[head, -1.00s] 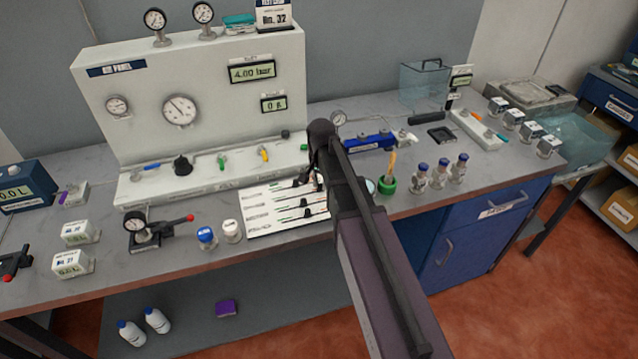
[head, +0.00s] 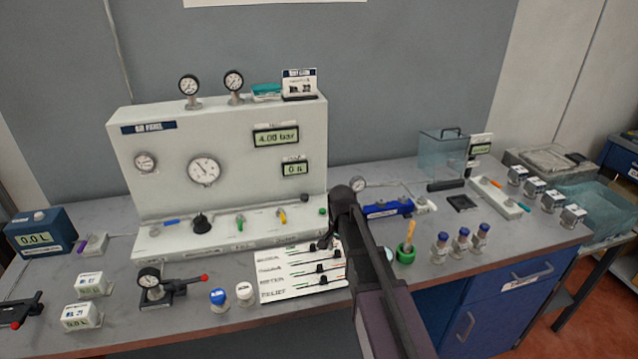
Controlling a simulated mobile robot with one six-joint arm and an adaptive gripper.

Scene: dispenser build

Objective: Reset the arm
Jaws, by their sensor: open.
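My arm rises from the lower right in the head view and ends over the front of the bench. My gripper (head: 326,238) is at its end, dark and small, partly hidden behind my own arm. It is open, and I see nothing held in it. It hangs near the upper right of a white card with coloured lines and labels (head: 283,283). I cannot tell its height above the card.
A white air panel (head: 245,165) stands behind. A blue block (head: 388,209), green cup (head: 405,253) and several small vials (head: 461,240) are right of my arm. A blue-capped jar (head: 218,300), white-capped jar (head: 245,293) and red-handled gauge device (head: 160,289) stand left.

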